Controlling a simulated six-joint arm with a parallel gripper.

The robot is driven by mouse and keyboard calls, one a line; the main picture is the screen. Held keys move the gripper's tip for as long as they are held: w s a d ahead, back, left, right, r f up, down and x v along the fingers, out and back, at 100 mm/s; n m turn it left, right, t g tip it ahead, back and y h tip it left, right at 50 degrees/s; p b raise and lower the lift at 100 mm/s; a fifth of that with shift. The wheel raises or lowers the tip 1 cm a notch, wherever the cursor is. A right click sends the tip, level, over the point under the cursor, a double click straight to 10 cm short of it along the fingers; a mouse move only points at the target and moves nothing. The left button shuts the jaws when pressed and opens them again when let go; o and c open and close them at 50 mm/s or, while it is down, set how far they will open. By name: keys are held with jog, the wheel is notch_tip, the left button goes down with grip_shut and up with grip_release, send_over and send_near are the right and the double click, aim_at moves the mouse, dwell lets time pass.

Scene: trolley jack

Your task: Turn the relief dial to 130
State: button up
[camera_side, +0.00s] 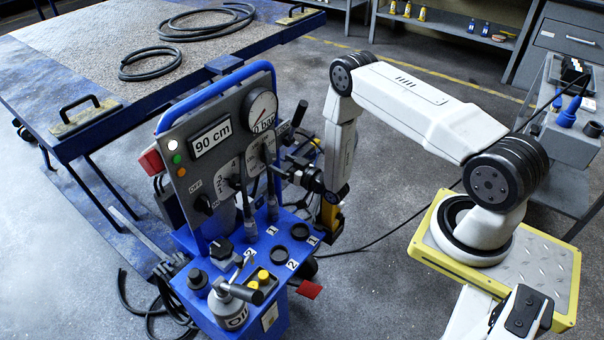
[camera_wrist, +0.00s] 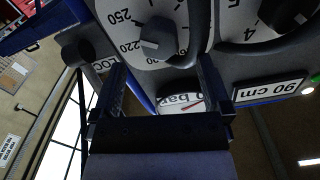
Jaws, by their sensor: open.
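The relief dial (camera_wrist: 158,40) is a dark grey knob on a light plate, upside down at the top of the wrist view. Marks 250 and 220 show to its left; its exact setting is too unclear to read. In the side view its plate (camera_side: 256,150) is on the control panel (camera_side: 205,140), right of the middle, partly hidden by levers and my gripper. My gripper (camera_side: 290,174) is in front of the panel's right side. In the wrist view my gripper (camera_wrist: 161,72) is open and empty, its fingers apart, with the knob beyond the fingertips.
A pressure gauge (camera_side: 262,109) marked bar sits above the dial plate. A 90 cm display (camera_side: 211,136) is to its left. Upright levers (camera_side: 248,215) stand close before the panel. A LOC-labelled part (camera_wrist: 98,57) is near one finger. A numbered knob (camera_wrist: 285,14) is on the other side.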

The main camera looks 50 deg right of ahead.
aim_at(272, 159)
jog(key=shift+w, duration=2.5)
jog(key=c, duration=1.3)
